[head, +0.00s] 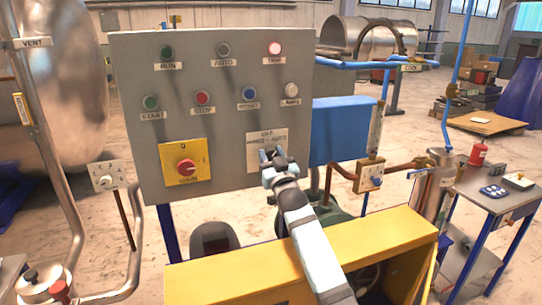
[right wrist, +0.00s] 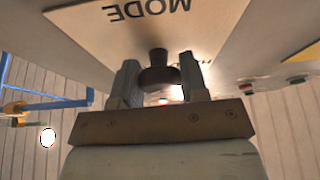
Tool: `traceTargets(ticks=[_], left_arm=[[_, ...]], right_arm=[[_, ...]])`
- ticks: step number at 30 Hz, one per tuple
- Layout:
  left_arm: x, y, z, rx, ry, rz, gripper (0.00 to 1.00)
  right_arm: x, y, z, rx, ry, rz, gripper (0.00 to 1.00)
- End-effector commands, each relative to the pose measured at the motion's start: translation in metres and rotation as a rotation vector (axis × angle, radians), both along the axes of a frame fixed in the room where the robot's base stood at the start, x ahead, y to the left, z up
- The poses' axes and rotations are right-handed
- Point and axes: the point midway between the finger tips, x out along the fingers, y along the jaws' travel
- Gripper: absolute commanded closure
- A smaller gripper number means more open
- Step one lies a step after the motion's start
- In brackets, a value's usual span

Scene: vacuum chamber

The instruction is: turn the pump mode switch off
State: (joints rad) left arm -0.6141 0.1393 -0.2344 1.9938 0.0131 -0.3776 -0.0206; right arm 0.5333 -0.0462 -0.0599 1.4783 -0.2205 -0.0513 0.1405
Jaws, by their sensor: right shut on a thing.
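The pump mode switch is a dark knob (right wrist: 158,76) standing out from a pale plate lettered MODE (right wrist: 110,24). In the head view the same plate (head: 266,138) reads OFF, HAND and AUTO, at the lower right of the grey control panel (head: 222,110). My right gripper (head: 273,159) reaches up to the plate from below and hides the knob there. In the right wrist view, its two fingers stand on either side of the knob, shut on it. Which way the knob points cannot be told. My left gripper is not in view.
A red rotary switch on a yellow plate (head: 183,181) sits left on the panel. Several buttons and lamps are above; the top right lamp (head: 275,49) glows. A yellow bench-like housing (head: 230,276) stands below. Pipes and a cart (head: 497,190) are at the right.

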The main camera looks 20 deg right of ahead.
Motion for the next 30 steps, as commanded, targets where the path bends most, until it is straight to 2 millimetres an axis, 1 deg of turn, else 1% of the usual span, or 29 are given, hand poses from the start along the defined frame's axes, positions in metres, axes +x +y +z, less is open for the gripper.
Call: traceTargets(ticks=[8, 21, 30], left_arm=[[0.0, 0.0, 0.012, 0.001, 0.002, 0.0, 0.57], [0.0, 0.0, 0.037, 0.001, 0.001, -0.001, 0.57], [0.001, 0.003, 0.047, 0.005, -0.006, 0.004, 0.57]], right_arm=[[0.0, -0.001, 0.002, -0.196, -0.005, 0.0, 0.83], [0.0, -0.002, 0.002, -0.549, -0.016, 0.0, 0.83], [0.0, -0.002, 0.001, -0.686, -0.021, 0.0, 0.83]])
